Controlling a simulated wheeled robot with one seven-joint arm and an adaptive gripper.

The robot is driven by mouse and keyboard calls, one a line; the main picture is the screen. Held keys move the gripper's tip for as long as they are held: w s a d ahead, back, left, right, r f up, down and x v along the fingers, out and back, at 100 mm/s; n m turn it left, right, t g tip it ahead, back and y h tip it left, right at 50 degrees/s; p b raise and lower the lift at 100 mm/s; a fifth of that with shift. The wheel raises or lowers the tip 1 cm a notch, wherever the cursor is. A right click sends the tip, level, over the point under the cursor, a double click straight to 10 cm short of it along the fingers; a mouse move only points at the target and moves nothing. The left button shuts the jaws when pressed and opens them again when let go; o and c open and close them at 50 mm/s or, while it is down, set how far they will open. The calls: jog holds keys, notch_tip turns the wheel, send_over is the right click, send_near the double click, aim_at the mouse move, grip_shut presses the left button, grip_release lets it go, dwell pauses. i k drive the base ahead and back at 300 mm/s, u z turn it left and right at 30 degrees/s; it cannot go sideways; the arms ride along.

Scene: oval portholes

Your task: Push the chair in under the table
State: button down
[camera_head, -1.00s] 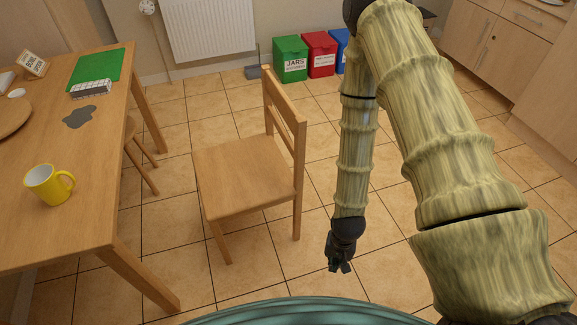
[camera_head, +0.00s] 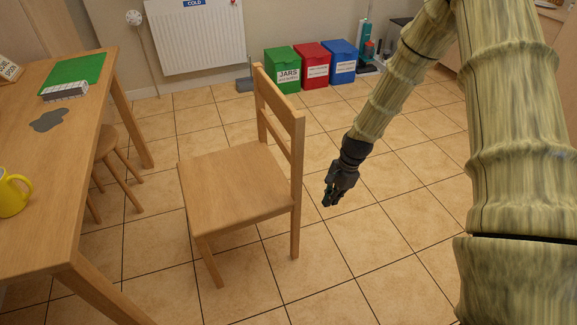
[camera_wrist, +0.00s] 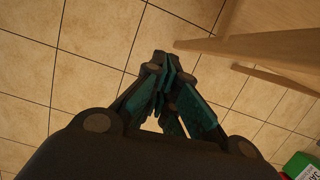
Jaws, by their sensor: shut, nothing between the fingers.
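The wooden chair (camera_head: 236,184) stands upright on the tiled floor in the middle of the head view. Its seat points left toward the table and its backrest is on the right. The wooden table (camera_head: 88,190) is at the left, with a floor gap between it and the chair. My gripper (camera_head: 330,199) is shut and empty, to the right of the chair's backrest and apart from it. In the wrist view my gripper (camera_wrist: 165,85) is over bare floor, and part of the chair (camera_wrist: 270,50) shows at the upper right.
A stool (camera_head: 118,170) stands partly under the table. A yellow mug (camera_head: 12,194), a green mat (camera_head: 75,70) and a grey patch (camera_head: 48,120) are on the tabletop.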

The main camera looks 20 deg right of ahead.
aim_at(228, 190)
jog(key=i, duration=0.85)
jog(key=u, duration=0.05)
